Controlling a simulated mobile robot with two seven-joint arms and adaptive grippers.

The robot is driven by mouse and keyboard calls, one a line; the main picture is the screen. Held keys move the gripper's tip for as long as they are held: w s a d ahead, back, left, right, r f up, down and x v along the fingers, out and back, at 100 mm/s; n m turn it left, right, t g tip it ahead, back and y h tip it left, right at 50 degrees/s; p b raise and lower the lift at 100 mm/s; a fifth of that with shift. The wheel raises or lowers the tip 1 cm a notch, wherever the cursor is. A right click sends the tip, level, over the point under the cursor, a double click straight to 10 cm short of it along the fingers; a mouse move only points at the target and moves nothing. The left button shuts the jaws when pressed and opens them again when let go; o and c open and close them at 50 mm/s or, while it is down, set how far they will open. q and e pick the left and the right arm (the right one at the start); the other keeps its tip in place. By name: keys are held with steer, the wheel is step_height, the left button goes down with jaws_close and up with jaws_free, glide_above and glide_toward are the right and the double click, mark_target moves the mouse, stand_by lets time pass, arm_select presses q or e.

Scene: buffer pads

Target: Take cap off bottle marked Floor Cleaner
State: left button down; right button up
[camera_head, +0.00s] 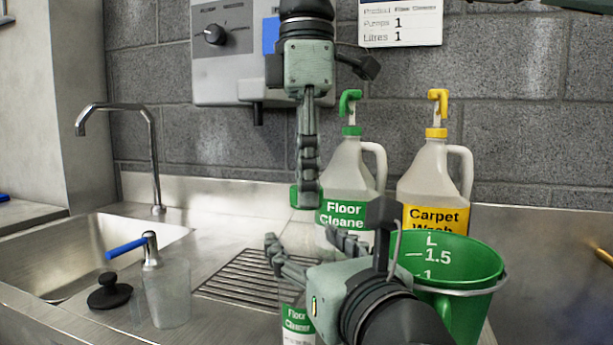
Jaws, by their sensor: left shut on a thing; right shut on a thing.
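The cap is right above the bottle. I cannot tell whether cap and neck still touch.
A large Floor Cleaner jug (345,179) with green pump and a Carpet Wash jug (427,182) stand behind. A green measuring bucket (470,265) is at right.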

steer(key=c, duration=0.3)
steer(key=n, duration=2.3)
steer(key=shift+n, duration=0.4)
steer(key=n, duration=0.4)
steer(key=shift+r+n, duration=0.1)
steer(key=shift+n, duration=0.3)
steer(key=n, duration=1.2)
steer(key=shift+n, duration=0.3)
steer(key=n, duration=1.3)
steer(key=shift+r, duration=0.1)
